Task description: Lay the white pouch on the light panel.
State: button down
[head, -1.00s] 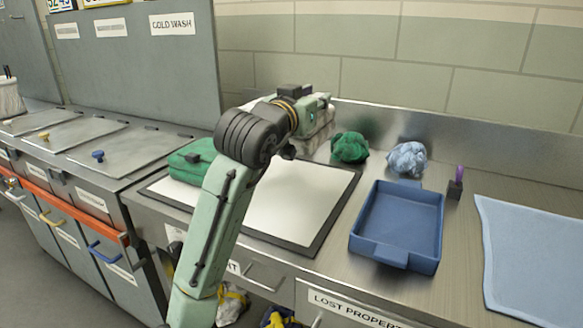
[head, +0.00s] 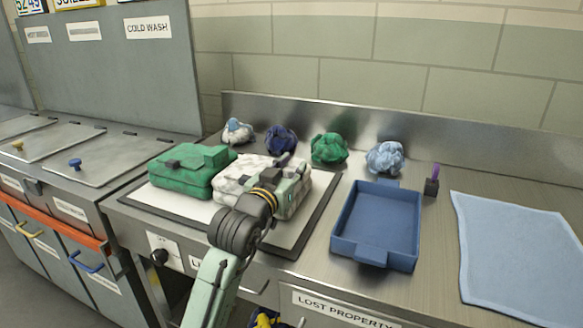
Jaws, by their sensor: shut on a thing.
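The white pouch (head: 243,175), white with grey mottling, is over the right half of the light panel (head: 172,200). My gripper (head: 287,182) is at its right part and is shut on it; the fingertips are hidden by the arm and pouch. The pouch looks roughly level and low. I cannot tell whether its underside touches the panel. The light panel has a white face and a dark frame. A green pouch (head: 180,175) lies on the panel's left part, close beside the white pouch.
Several crumpled cloths, including a green one (head: 328,148) and a light blue one (head: 385,157), line the back. A blue tray (head: 361,254) stands right of the panel, then a small dark holder (head: 431,188) and a light blue cloth (head: 515,250). Bare steel lies between them.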

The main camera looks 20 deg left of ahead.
jog(key=c, duration=1.3)
grip_release()
